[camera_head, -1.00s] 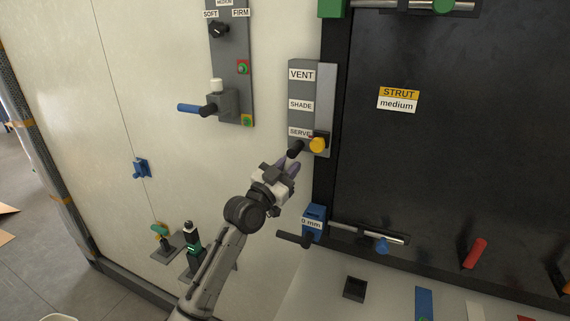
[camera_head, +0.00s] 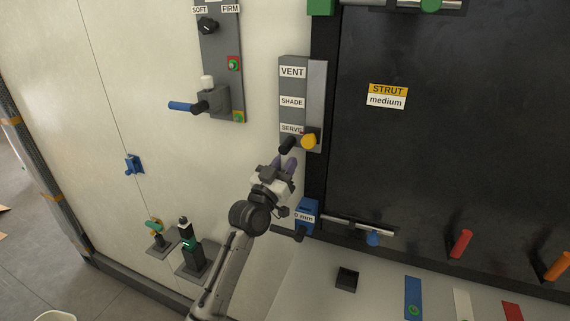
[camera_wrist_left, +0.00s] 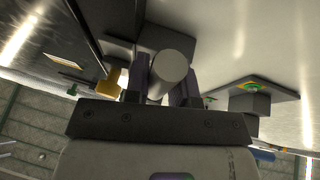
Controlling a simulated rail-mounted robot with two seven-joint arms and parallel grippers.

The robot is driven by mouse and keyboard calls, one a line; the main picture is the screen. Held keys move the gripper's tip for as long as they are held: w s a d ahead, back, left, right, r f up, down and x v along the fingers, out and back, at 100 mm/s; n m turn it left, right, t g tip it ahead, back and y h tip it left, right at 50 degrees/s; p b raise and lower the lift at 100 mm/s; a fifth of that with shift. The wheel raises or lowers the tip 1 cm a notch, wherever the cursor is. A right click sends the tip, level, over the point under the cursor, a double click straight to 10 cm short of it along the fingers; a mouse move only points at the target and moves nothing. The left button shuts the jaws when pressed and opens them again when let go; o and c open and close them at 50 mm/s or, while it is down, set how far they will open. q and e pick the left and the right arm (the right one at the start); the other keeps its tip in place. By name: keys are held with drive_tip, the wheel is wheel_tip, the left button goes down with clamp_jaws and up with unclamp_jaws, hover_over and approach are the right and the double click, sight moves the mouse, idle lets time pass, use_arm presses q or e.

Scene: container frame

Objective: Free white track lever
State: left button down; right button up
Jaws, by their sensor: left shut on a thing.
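A grey track panel (camera_head: 291,95) on the pale wall is labelled VENT, SHADE and SERVE from top to bottom. Its black lever handle (camera_head: 287,146) sticks out at the bottom, by the SERVE label. A yellow knob (camera_head: 309,140) sits just right of the handle. My left gripper (camera_head: 284,163) is at the handle from below. In the left wrist view, its fingers are shut around the rounded end of the handle (camera_wrist_left: 172,68), and the yellow knob (camera_wrist_left: 112,84) shows left of the fingers. I see no plainly white lever on this track. My right gripper is not in view.
Left of the track stands a grey panel (camera_head: 222,60) with a dial, a white knob (camera_head: 207,81) and a blue-tipped lever (camera_head: 181,107). A blue block with a dark handle (camera_head: 305,214) is below right. A dark board (camera_head: 450,150) fills the right.

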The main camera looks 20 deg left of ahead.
use_arm(q)
drive_tip(key=c, duration=1)
unclamp_jaws()
drive_tip(key=shift+o, duration=0.2)
drive_tip(key=shift+s+f, duration=0.1)
drive_tip(key=shift+s+f, duration=0.2)
drive_tip(key=shift+s, duration=0.1)
drive_tip(key=b+v, duration=0.2)
drive_tip(key=v, duration=1.1)
drive_tip(key=shift+r, duration=0.2)
drive_tip(key=shift+a, duration=0.1)
drive_tip(key=shift+a, duration=0.1)
